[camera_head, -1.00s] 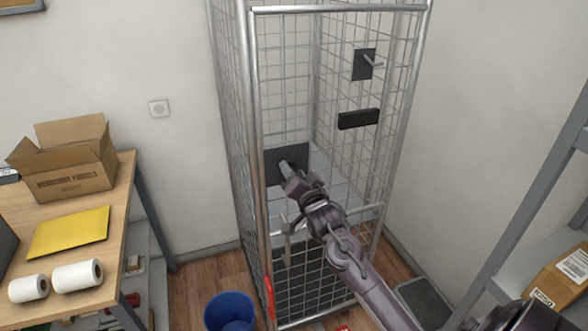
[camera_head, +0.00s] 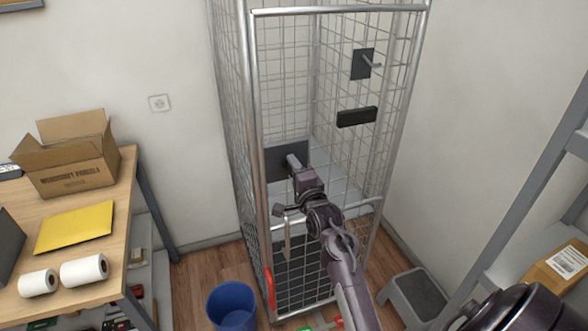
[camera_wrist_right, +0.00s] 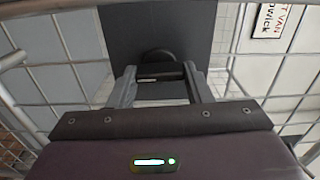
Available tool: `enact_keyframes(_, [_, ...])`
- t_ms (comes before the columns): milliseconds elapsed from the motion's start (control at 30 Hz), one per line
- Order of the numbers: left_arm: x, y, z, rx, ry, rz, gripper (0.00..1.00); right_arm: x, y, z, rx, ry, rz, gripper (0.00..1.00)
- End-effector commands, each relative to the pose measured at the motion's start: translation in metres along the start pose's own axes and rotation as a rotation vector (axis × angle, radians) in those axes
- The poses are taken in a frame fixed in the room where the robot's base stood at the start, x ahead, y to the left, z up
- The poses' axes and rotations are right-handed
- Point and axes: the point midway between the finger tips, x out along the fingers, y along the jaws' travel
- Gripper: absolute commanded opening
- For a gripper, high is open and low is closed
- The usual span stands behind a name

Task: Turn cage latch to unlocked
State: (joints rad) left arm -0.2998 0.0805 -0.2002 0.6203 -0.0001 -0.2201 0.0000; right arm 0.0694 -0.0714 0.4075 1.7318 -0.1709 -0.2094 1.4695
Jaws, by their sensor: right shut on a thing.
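The cage latch shows as a dark square plate (camera_head: 272,162) on the left part of the mesh cage's front in the head view. In the right wrist view the plate (camera_wrist_right: 148,25) fills the upper middle, with a round hub and a dark handle bar (camera_wrist_right: 160,71) in front of it. My right gripper (camera_head: 293,163) is at this plate and hides its middle in the head view. In the wrist view the fingers of my right gripper (camera_wrist_right: 161,83) stand on both sides of the bar and are shut on it. My left gripper is not in view.
A second plate with a grey lever (camera_head: 362,64) and a black bar (camera_head: 357,117) are higher on the cage's right. A blue bin (camera_head: 231,305) and step stool (camera_head: 414,295) stand on the floor. A table (camera_head: 127,190) is at left, a shelf rack (camera_head: 535,165) at right.

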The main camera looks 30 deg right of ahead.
Motion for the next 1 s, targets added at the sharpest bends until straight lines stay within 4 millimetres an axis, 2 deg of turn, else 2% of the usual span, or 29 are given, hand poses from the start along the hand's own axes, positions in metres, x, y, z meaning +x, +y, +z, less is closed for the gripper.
enact_keyframes(300, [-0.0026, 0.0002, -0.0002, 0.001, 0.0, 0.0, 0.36, -0.0001, 0.0003, -0.0004, 0.068, 0.001, 0.0, 0.22])
enact_keyframes(700, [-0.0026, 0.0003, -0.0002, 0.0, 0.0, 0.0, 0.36, 0.0, 0.0004, -0.0003, 0.073, 0.001, 0.001, 0.22])
enact_keyframes(733, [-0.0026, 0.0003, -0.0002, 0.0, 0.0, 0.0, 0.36, 0.0, 0.0004, -0.0003, 0.073, 0.001, 0.0, 0.49])
enact_keyframes(867, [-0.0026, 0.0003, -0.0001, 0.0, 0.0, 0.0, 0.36, 0.0, 0.0003, -0.0002, 0.072, 0.001, 0.0, 0.66])
enact_keyframes(1000, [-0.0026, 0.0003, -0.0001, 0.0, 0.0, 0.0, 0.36, 0.0, 0.0003, -0.0002, 0.071, 0.0, 0.0, 0.67])
